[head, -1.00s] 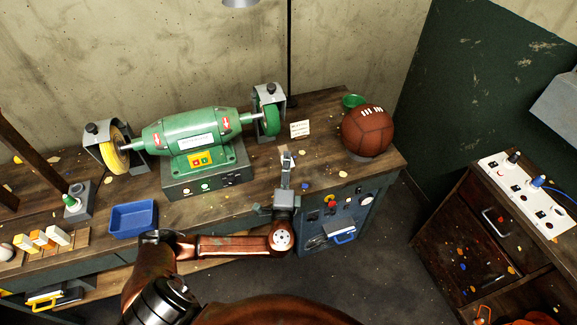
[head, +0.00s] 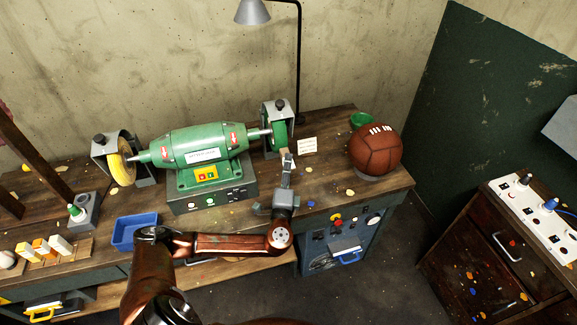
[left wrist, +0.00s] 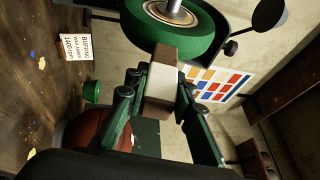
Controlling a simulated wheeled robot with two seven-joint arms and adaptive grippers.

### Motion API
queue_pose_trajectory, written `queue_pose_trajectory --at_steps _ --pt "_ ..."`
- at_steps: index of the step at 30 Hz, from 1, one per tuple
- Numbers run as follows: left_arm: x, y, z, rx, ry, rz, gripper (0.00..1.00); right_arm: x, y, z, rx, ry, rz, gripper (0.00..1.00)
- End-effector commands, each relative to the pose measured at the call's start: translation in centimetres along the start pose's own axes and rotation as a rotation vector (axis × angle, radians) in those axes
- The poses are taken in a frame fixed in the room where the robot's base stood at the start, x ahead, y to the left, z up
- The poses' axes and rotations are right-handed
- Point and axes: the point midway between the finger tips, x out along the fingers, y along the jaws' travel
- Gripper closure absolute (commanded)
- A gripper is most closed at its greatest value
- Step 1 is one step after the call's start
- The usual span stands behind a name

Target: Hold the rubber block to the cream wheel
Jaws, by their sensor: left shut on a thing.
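The grinder (head: 200,145) is green, with a cream-yellow wheel (head: 122,158) at its left end and a green wheel (head: 279,133) at its right end. My left gripper (head: 287,160) is just in front of the green wheel, far from the cream one. It is shut on a tan-brown block with a pale face (left wrist: 162,82), which I take as the rubber block. In the left wrist view the block's far end meets or nearly meets the green wheel (left wrist: 185,42); contact is unclear. My right gripper is out of view.
A small sign (head: 307,146), a brown leather ball (head: 376,150) and a green cup (head: 361,119) stand right of the green wheel. A blue tray (head: 134,230) and a rack of several blocks (head: 45,250) are at left. A lamp (head: 253,12) hangs behind.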

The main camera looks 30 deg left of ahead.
Motion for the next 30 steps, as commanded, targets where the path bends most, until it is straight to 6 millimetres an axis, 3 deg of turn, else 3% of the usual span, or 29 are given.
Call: queue_pose_trajectory --at_steps 30 --pt "0.74 -0.03 0.27 0.0 0.0 -0.001 1.0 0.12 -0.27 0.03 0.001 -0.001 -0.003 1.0"
